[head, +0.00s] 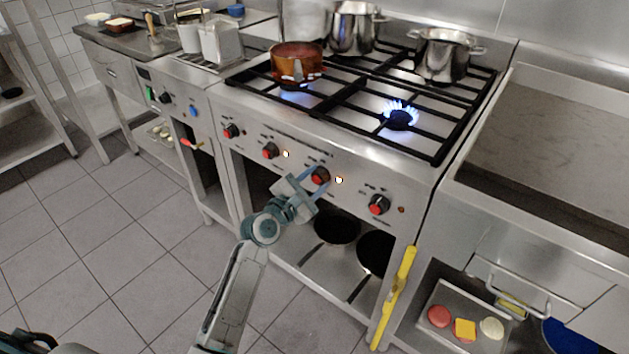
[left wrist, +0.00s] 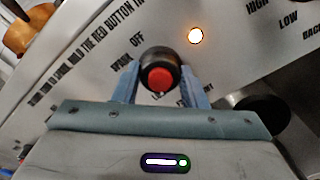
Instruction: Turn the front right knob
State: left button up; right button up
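The front right knob is black with a red centre. I take it to be the third knob from the left (head: 320,176) on the stove front. In the left wrist view this knob (left wrist: 160,74) stands between the two blue fingers, a "FRONT" label by it. My left gripper (head: 316,180) reaches it from below; its fingers (left wrist: 160,82) appear to press on both sides, though the contact is partly hidden. A lit orange lamp (left wrist: 196,35) is beside the knob. The front right burner (head: 400,117) has a blue flame. My right gripper is not in view.
Other knobs sit on the panel, with the rightmost knob (head: 379,204) close by. A copper pot (head: 297,64) stands over another flame; steel pots (head: 444,58) stand behind. A yellow handle (head: 394,297) sticks out at the stove's lower right. Floor is clear at left.

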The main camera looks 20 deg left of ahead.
pick_arm(q)
jog(key=c, duration=0.4)
